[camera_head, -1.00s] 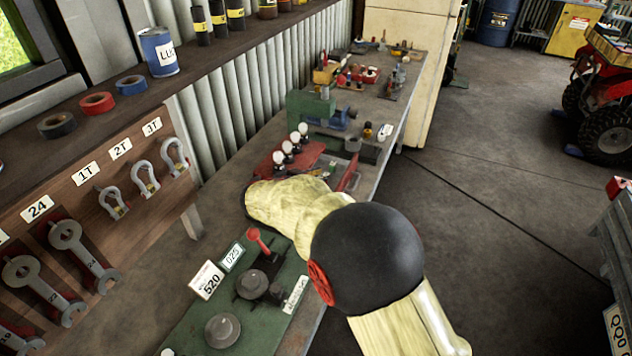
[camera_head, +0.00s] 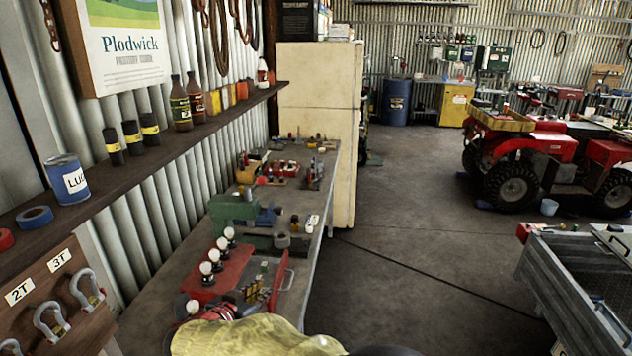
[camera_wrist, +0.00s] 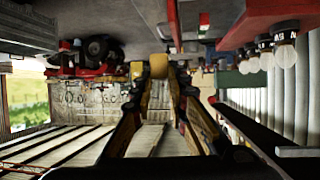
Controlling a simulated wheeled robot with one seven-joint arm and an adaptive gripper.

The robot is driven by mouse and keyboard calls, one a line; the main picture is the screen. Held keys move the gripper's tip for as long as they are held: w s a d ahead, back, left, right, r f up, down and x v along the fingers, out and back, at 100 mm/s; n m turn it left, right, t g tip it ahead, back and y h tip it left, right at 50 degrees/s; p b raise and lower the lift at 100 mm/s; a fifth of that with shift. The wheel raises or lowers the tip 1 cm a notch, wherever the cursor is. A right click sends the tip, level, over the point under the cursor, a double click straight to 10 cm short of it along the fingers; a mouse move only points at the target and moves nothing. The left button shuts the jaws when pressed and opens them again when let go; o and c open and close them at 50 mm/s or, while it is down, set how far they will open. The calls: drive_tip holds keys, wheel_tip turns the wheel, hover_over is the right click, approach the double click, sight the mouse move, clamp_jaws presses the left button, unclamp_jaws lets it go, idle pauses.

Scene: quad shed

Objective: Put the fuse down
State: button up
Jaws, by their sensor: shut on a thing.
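My gripper (camera_wrist: 160,75) shows in the wrist view, its two yellow-and-black fingers reaching up the middle of the picture. It is shut on a small yellowish piece (camera_wrist: 159,66) between the fingertips, which seems to be the fuse; its shape is hard to make out. In the head view only my yellow-sleeved arm shows clearly at the bottom edge, and the fuse cannot be made out. A red board (camera_head: 217,273) with several white bulbs lies on the bench (camera_head: 290,306) just beyond my arm. The bulbs (camera_wrist: 284,56) also show in the wrist view, upside down, at upper right.
A green vise-like tool (camera_head: 232,208) and small parts crowd the bench farther back. A shelf (camera_head: 150,160) with a blue can (camera_head: 67,181) and bottles runs along the left wall. A cream cabinet (camera_head: 318,120) closes the bench's far end.

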drive_tip(key=w+d+f+n+y, duration=0.1)
drive_tip(key=w+d+f+y, duration=0.1)
drive_tip(key=d+f, duration=0.35)
drive_tip(key=w+d+f+n+y, duration=0.1)
drive_tip(key=d+f+n, duration=0.1)
drive_tip(key=d, duration=0.6)
drive_tip(key=d+m+h, duration=0.3)
drive_tip(key=d, duration=2)
drive_tip(key=shift+d+m, duration=0.2)
drive_tip(key=shift+m, duration=0.1)
